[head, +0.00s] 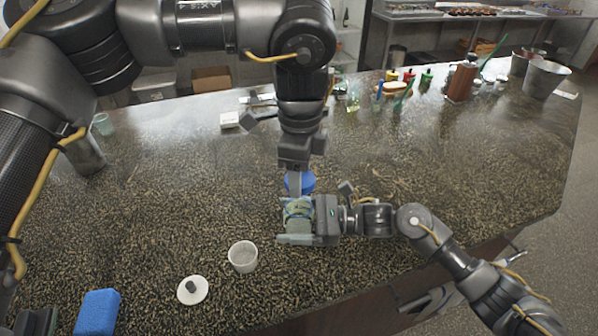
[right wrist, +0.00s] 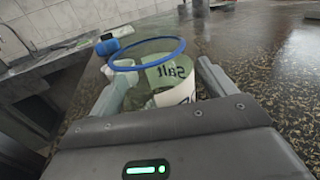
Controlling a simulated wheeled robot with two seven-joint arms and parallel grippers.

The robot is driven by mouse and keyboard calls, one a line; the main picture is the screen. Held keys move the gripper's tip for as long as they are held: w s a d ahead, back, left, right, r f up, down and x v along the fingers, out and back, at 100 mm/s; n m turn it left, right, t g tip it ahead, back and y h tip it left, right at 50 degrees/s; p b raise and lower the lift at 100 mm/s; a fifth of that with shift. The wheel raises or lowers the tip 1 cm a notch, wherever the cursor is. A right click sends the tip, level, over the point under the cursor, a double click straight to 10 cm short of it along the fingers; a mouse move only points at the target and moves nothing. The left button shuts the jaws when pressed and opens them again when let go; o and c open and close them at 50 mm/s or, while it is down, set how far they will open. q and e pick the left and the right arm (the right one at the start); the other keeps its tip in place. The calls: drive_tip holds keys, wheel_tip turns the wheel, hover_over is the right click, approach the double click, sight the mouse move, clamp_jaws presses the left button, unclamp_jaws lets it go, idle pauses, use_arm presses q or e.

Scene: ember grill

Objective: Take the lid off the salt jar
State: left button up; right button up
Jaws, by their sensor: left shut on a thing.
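The salt jar (head: 298,222) is clear with a pale greenish look. In the right wrist view, the jar (right wrist: 174,82) shows a "Salt" label and a blue ring around its top. My right gripper (head: 297,230) comes in from the right, with its fingers on either side of the jar's body. My left gripper (head: 298,188) points down from above and is shut on the blue lid (head: 307,182), just beyond the jar in the head view. A finger partly hides the lid. The gap between lid and jar is unclear. The left gripper does not show in the right wrist view.
A small white cup (head: 243,259) and a white lid with a dark knob (head: 193,291) stand nearer the front edge. A blue sponge (head: 97,312) lies at front left. Bottles and metal buckets (head: 545,78) stand at the back right. The counter right of centre is clear.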

sight(299, 218)
use_arm(q)
drive_tip(key=shift+f, duration=0.25)
use_arm(e)
drive_tip(key=shift+d, duration=0.3)
drive_tip(key=d+b, duration=0.3)
drive_tip(key=d, duration=0.3)
drive_tip(key=shift+d+f, duration=0.1)
drive_tip(key=shift+f, duration=0.05)
use_arm(q)
wheel_tip(299, 218, down, 3)
drive_tip(key=shift+r, duration=0.1)
use_arm(e)
drive_tip(key=shift+s+d+r, duration=0.1)
drive_tip(key=shift+d+r, duration=0.1)
drive_tip(key=shift+d, duration=0.15)
